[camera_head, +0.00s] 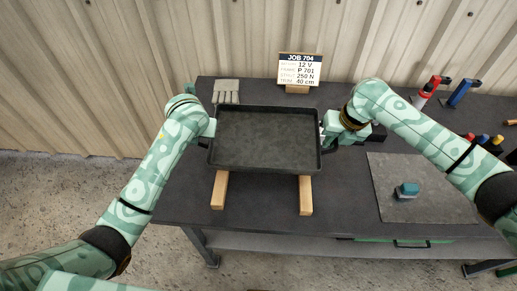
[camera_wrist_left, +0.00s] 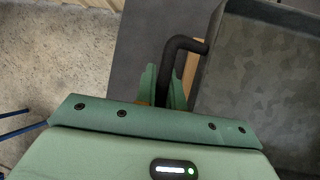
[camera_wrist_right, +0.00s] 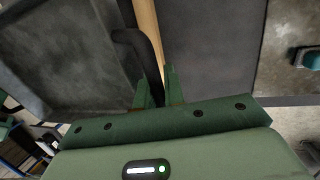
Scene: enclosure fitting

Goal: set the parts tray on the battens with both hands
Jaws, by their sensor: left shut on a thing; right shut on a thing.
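The parts tray (camera_head: 265,140) is dark, shallow and empty, and looks about level over two wooden battens, the left batten (camera_head: 219,190) and the right batten (camera_head: 305,195). Their near ends stick out in front of it; the rest is hidden. I cannot tell whether the tray touches them. My left gripper (camera_wrist_left: 163,90) is shut on the tray's black left handle (camera_wrist_left: 176,62). My right gripper (camera_wrist_right: 157,90) is shut on the right handle (camera_wrist_right: 140,45). In the head view my right gripper (camera_head: 326,137) is at the tray's right side.
A job sign (camera_head: 299,70) and grey gloves (camera_head: 227,92) are behind the tray on the dark workbench (camera_head: 260,200). A grey mat (camera_head: 425,205) with a teal block (camera_head: 407,190) lies at right. Red and blue clamps (camera_head: 462,93) stand at far right.

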